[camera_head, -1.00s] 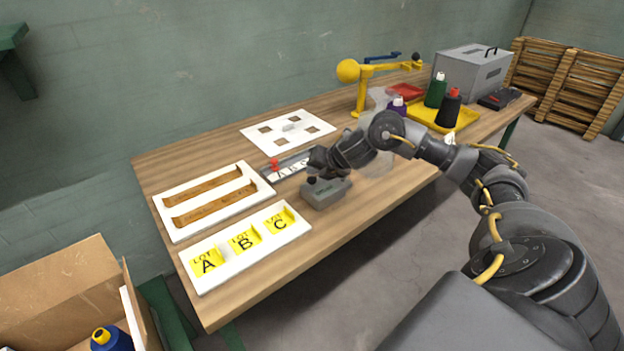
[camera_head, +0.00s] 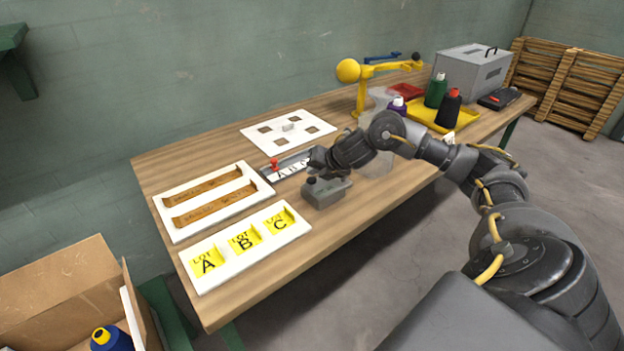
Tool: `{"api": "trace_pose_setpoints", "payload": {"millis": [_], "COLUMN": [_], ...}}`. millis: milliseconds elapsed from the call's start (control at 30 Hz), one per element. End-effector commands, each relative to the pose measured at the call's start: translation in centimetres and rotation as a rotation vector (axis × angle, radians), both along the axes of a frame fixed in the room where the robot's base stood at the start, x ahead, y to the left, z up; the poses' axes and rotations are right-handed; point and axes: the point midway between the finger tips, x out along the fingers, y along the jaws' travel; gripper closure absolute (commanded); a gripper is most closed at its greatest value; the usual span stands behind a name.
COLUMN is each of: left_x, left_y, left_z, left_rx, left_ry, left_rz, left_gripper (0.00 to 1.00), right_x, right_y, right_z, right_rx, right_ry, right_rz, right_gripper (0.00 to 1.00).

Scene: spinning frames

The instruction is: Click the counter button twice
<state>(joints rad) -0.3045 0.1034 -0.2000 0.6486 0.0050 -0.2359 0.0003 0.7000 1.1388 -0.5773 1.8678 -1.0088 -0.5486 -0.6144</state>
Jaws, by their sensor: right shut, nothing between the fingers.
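The counter (camera_head: 326,193) is a small grey box on the wooden table, right of the lot board. Its dark button (camera_head: 311,180) shows at the top left of the box. My right gripper (camera_head: 316,160) is shut and empty, just above and behind the counter. From this angle I cannot tell whether its tips touch the counter; a small gap shows between them and the button. My left gripper is not in view.
The white lot A, B, C board (camera_head: 290,234) and a white board with two brown strips (camera_head: 163,207) lie to the left. Bottles, a yellow tray (camera_head: 467,117) and a grey box (camera_head: 473,72) stand at the right.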

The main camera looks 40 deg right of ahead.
Motion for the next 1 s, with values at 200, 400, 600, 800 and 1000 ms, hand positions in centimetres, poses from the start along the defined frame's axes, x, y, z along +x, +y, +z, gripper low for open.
{"api": "trace_pose_setpoints", "payload": {"millis": [200,400,600,800,1000], "left_x": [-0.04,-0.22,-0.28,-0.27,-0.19], "left_y": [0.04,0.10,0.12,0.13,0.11], "left_z": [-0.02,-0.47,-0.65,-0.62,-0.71], "left_rx": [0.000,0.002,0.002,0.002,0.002], "left_ry": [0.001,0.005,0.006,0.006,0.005], "left_rz": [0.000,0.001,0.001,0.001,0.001], "left_gripper": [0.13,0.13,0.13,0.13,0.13], "right_x": [0.00,-0.01,0.00,0.00,0.00], "right_y": [0.00,0.01,0.01,0.02,0.01], "right_z": [-0.02,-0.60,-0.86,-0.84,-0.96], "right_rx": [0.000,0.000,0.001,0.000,0.000], "right_ry": [0.000,0.000,0.000,0.000,0.000], "right_rz": [0.000,0.000,-0.001,0.000,0.000], "right_gripper": [1.00,1.00,1.00,1.00,1.00]}}
